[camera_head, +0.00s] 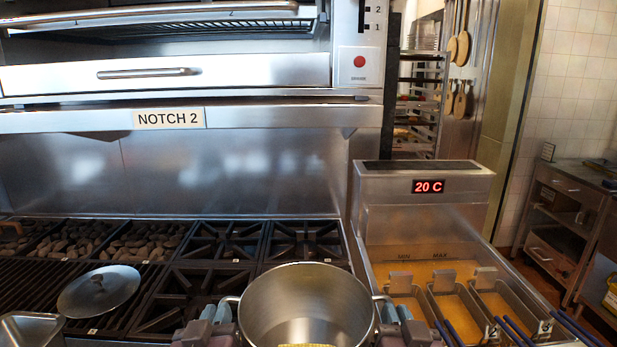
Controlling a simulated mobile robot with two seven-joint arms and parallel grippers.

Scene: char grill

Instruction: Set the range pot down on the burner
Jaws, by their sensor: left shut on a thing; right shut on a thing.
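The range pot (300,287) is a large open steel pot at the bottom middle of the head view. It looks upright, and its front and base are out of the picture. My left gripper (215,313) is shut on the pot's left handle. My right gripper (397,312) is shut on its right handle. Black burner grates lie behind and left of the pot: back left (218,243), back right (305,241) and front left (178,298). The pot covers most of the front right area. I cannot tell whether its base touches a grate.
A round steel lid (98,291) lies on the char grill (30,285) at left, with a steel pan (32,330) in front. A fryer (425,205) with several baskets stands close on the right.

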